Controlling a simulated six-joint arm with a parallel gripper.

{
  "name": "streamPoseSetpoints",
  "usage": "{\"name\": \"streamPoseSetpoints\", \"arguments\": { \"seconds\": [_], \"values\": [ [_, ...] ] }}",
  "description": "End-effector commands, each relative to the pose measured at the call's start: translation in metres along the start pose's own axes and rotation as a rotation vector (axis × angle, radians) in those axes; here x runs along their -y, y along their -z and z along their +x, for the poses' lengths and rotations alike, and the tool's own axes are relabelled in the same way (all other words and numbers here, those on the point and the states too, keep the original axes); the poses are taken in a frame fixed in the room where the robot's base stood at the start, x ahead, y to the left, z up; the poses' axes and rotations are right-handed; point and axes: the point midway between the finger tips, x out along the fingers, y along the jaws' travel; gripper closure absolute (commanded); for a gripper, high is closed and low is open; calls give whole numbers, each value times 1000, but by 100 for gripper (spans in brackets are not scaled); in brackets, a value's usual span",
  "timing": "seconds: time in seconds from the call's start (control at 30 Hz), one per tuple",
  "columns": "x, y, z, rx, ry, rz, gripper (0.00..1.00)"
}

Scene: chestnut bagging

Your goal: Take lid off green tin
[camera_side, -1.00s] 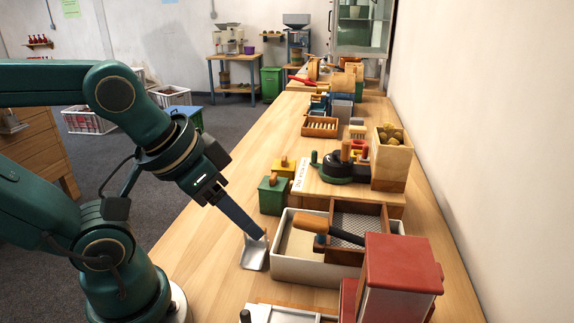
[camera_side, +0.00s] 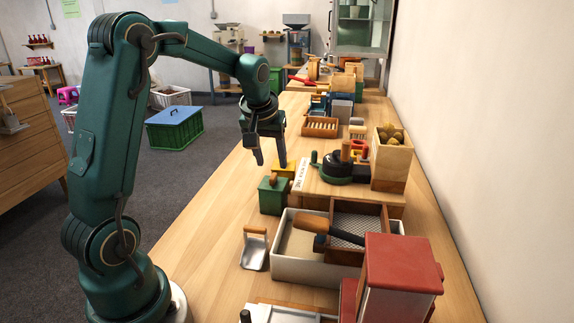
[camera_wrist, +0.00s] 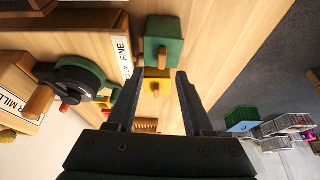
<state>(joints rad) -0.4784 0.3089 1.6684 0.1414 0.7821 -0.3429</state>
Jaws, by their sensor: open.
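The green tin (camera_side: 272,198) stands on the bench with its lid on. The lid is green with a small wooden knob (camera_side: 272,180). In the wrist view the green tin (camera_wrist: 163,40) is at the top, just beyond the fingertips. A yellow tin (camera_side: 286,167) stands behind it; in the wrist view the yellow tin (camera_wrist: 155,86) shows between the fingers. My gripper (camera_side: 271,162) is open and empty, fingers pointing down, above and a little behind the green tin. Its two fingers (camera_wrist: 160,74) are apart in the wrist view, touching nothing that I can see.
A metal scoop (camera_side: 254,252) with a wooden handle sits on the bench in front. A white tray (camera_side: 293,268) holding a sieve box is to its right. A wooden board (camera_side: 350,195) with a label and dark round device is right of the tins. The bench's left side is clear.

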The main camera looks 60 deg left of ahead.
Motion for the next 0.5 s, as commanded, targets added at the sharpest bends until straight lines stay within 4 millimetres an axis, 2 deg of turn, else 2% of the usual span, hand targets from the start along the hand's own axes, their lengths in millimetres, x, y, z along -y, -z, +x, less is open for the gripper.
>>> {"name": "streamPoseSetpoints", "arguments": {
  "seconds": [0.3,0.5],
  "values": [
    [4,-2,37,12,6,-8,49],
    [3,-1,51,7,4,-8,49]
  ]
}}
